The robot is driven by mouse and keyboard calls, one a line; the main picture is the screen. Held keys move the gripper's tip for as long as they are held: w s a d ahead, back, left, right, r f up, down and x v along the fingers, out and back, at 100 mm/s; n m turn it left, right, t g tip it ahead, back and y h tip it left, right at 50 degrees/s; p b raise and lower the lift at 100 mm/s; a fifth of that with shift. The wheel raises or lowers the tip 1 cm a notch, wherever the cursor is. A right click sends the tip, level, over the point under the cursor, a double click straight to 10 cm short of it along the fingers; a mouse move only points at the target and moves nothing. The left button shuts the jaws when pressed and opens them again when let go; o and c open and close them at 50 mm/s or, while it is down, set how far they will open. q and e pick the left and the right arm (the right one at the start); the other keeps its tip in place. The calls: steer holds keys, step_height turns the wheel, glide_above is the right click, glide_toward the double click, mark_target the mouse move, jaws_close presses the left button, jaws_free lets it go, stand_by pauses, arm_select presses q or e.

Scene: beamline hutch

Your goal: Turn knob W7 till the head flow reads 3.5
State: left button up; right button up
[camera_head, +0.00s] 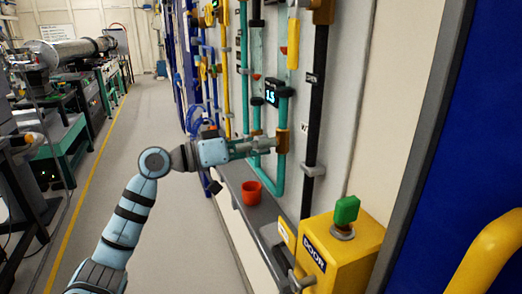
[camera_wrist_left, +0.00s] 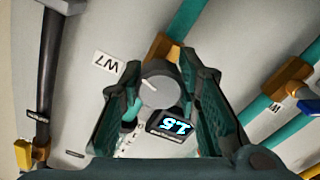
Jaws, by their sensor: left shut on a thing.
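Knob W7, a round grey knob with a white pointer mark (camera_wrist_left: 160,86), sits between the fingers of my left gripper (camera_wrist_left: 160,72) in the left wrist view. The gripper is shut on it. The W7 label (camera_wrist_left: 106,66) shows upside down beside the left finger. A small black display (camera_wrist_left: 171,126) near the knob shows what looks like 1.5, inverted in this view. In the head view, my left gripper (camera_head: 268,144) reaches the teal pipework on the panel and mostly hides the knob. The display (camera_head: 271,95) above it reads 1.5. My right gripper is not in view.
A yellow DOOR box (camera_head: 345,250) with a green knob (camera_head: 346,209) is nearer, at right. Several pipes run up the panel. The aisle floor (camera_head: 140,120) at left is clear.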

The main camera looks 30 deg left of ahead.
arm_select(q)
steer(key=shift+f+m, duration=0.2)
steer(key=shift+m, duration=0.1)
steer(key=o, duration=1.2)
steer(key=shift+r, duration=0.1)
steer(key=shift+s, duration=0.1)
steer(key=shift+s+a, duration=0.2)
steer(key=shift+a, duration=0.1)
steer(key=v, duration=0.6)
steer(key=shift+s+a, duration=0.15)
steer(key=shift+s, duration=0.15)
